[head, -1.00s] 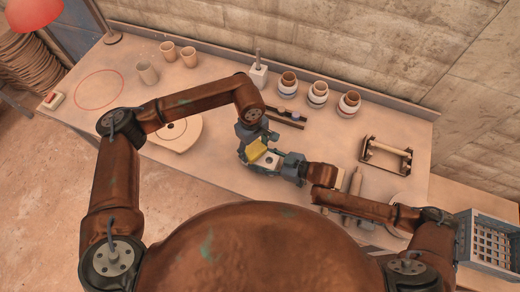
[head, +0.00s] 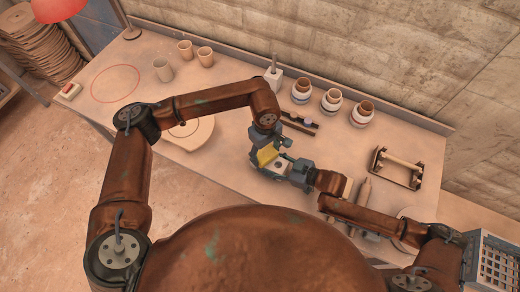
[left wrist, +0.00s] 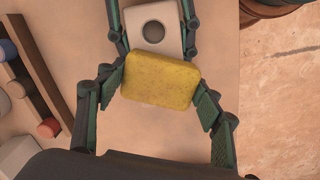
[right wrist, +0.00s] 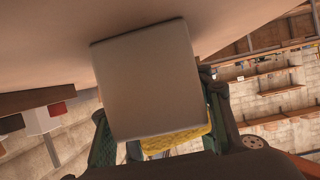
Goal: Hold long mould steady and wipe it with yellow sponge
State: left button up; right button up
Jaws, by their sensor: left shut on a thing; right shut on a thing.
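The yellow sponge (head: 266,155) is in my left gripper (head: 263,152), whose fingers close on its two sides. The sponge fills the middle of the left wrist view (left wrist: 160,79). The long mould is a pale block with a round dark hole, just beyond the sponge in the left wrist view (left wrist: 154,26). My right gripper (head: 285,166) is shut on the mould. The sponge overlaps the mould's near end; whether they touch is unclear. In the right wrist view the mould's plain grey face (right wrist: 150,80) hides most of the sponge (right wrist: 180,141).
A dark rack (head: 300,124) with small items and a white block with a handle (head: 272,80) stand behind my grippers. Several pots line the back.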

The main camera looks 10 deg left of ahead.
pick_arm(q)
jog(key=shift+s+d, duration=0.25)
jog(key=shift+d, duration=0.3)
jog(key=shift+s+d, duration=0.2)
jog(key=shift+d, duration=0.35)
jog(key=shift+a+r, duration=0.1)
jog(key=shift+r, duration=4)
pick_arm(e)
jog(key=o, duration=1.7)
jog(key=shift+o, duration=0.2)
jog(key=v, duration=1.2)
